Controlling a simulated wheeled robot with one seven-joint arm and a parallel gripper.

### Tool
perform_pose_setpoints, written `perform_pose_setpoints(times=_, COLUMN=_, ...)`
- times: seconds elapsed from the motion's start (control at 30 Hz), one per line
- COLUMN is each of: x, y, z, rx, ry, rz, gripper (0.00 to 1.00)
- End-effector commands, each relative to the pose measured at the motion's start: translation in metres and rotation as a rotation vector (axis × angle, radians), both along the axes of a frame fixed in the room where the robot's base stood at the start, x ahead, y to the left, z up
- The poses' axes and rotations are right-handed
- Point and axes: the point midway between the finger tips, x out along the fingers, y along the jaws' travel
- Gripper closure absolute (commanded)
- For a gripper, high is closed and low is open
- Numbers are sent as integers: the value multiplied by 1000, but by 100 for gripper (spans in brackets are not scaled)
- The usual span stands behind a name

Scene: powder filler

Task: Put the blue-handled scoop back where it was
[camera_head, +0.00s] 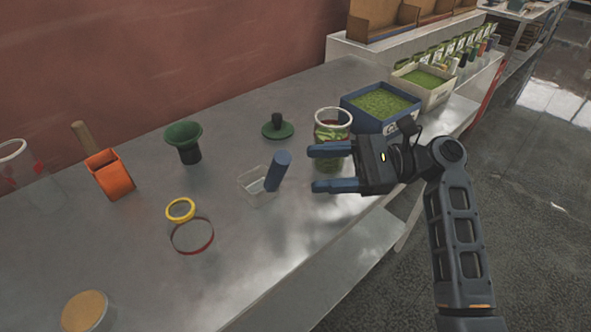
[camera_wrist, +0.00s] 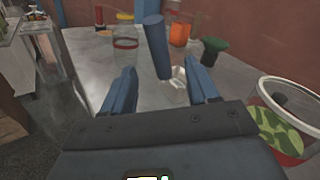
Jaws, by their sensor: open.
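The blue-handled scoop (camera_head: 278,170) rests on the metal table, its clear bowl (camera_head: 257,196) on the tabletop and its blue handle tilted upward. My gripper (camera_head: 312,169) is open and empty, just right of the handle, fingers pointing left toward it. In the wrist view, the blue handle (camera_wrist: 157,45) rises beyond and between my open fingers (camera_wrist: 161,72), apart from them. The clear bowl (camera_wrist: 178,86) shows at its lower end, near the right finger. Two bins of green powder, a dark blue one (camera_head: 358,119) and a white one (camera_head: 437,97), stand behind my gripper.
A camouflage-patterned container (camera_head: 333,125) stands close behind my gripper. The table's front edge is near.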

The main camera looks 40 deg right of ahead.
Motion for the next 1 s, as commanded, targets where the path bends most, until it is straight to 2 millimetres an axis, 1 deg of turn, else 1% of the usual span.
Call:
perform_pose_setpoints(times=0.03, x=-5, y=-8, z=-1, rx=0, ry=0, rz=-3, gripper=41)
perform_pose_setpoints(times=0.1, x=-11, y=-16, z=-1, rx=0, ry=0, rz=-3, gripper=41)
perform_pose_setpoints(times=0.3, x=-21, y=-29, z=0, rx=0, ry=1, rz=-1, gripper=41)
perform_pose_setpoints(times=1.0, x=-23, y=-30, z=0, rx=1, ry=1, rz=0, gripper=41)
